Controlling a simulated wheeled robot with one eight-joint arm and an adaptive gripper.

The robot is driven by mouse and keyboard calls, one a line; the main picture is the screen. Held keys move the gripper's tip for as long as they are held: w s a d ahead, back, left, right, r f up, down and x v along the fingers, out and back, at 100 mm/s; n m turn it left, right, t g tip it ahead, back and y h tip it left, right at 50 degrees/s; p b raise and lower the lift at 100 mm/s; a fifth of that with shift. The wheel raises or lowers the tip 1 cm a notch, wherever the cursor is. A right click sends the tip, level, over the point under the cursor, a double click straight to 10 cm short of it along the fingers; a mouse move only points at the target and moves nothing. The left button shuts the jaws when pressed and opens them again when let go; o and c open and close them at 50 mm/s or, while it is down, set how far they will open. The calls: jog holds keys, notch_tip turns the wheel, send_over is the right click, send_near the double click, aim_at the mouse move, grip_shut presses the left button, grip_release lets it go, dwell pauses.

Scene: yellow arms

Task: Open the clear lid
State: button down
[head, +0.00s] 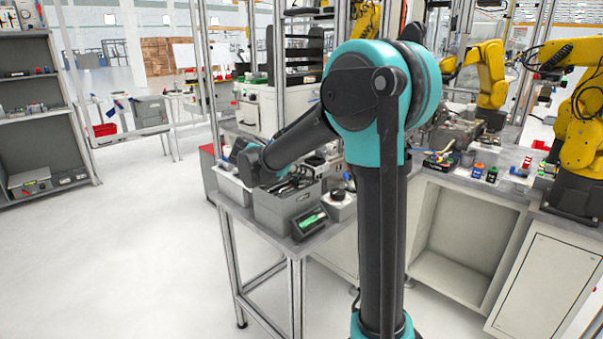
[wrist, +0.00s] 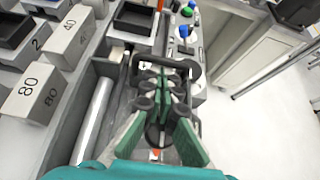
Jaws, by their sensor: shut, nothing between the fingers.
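I cannot make out a clear lid for certain in either view. My gripper (wrist: 164,75) reaches forward in the wrist view, with its dark linkages and green plates drawn together, shut and empty. It is over or beside a grey open bin (wrist: 68,145) that holds a long pale cylinder (wrist: 93,118). In the head view my arm comes down to a grey bin (head: 289,207) on the bench, and the fingertips there are hard to separate from the dark contents. Whether the fingers touch anything is unclear.
Grey blocks marked 80 (wrist: 38,92) and 40 (wrist: 72,38) stand left of my gripper. Yellow arms (head: 579,110) stand at the right. Open floor (head: 120,250) lies left.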

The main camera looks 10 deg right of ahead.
aim_at(288, 185)
jog(key=shift+a+r, duration=0.1)
jog(key=shift+r, duration=0.25)
jog(key=shift+s+r+t+h, duration=0.1)
jog(key=shift+t+h, duration=0.2)
jog(key=shift+s+a+r+t+h, duration=0.1)
jog(key=shift+a+r+t+h, duration=0.2)
jog(key=shift+r, duration=0.2)
jog(key=shift+s+a+r+t+h, duration=0.1)
jog(key=shift+r+t+h, duration=0.1)
jog(key=shift+r+h, duration=0.25)
jog(key=s+a+r+t+h, duration=0.6)
jog(key=s+a+h, duration=0.3)
jog(key=a, duration=0.3)
jog(key=shift+a+r, duration=0.2)
jog(key=shift+r, duration=0.5)
